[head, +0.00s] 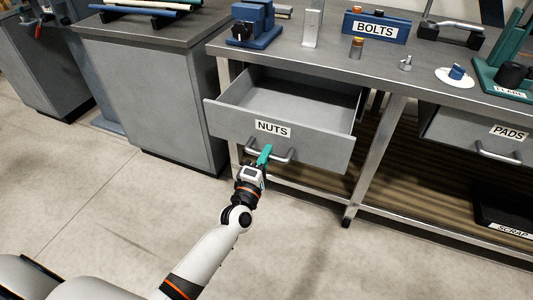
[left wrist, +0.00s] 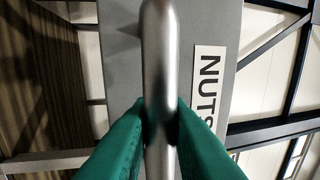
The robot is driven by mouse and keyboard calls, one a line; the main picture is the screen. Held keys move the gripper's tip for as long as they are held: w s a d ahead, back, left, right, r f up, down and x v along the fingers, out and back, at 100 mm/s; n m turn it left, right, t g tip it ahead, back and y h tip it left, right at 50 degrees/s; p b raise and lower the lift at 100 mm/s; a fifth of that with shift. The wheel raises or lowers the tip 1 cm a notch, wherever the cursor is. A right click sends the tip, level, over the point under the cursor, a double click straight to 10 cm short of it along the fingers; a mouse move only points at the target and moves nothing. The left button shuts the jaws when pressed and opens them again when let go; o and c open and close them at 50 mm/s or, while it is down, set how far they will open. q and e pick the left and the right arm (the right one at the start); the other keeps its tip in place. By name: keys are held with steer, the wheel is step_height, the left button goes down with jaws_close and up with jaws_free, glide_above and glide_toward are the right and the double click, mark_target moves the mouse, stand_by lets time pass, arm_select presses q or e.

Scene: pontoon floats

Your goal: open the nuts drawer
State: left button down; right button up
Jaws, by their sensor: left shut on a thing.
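The grey nuts drawer (head: 318,140) hangs under the workbench, pulled well out, and its inside shows bare. Its front carries a NUTS label (head: 272,128), which also shows turned sideways in the left wrist view (left wrist: 207,88). The bar handle (head: 284,158) runs across the drawer front below the label. My left gripper (head: 264,155) has green fingers and is shut on this handle. In the left wrist view the metal handle (left wrist: 159,60) passes between the two green fingers. My right gripper is not in view.
The workbench (head: 330,62) holds a blue vise (head: 254,25), a BOLTS bin (head: 376,28) and small parts. A PADS drawer (head: 470,138) is at the right, with a black SCRAP bin (head: 505,210) below. A bench leg (head: 375,160) stands right of the nuts drawer. Floor in front is clear.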

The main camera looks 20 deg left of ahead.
arm_select(q)
steer(key=c, duration=1.4)
jaws_free()
steer(key=shift+c, duration=0.2)
steer(key=s+f, duration=0.2)
steer(key=s, duration=0.9)
steer(key=shift+s+a+f, duration=0.2)
steer(key=shift+s, duration=0.15)
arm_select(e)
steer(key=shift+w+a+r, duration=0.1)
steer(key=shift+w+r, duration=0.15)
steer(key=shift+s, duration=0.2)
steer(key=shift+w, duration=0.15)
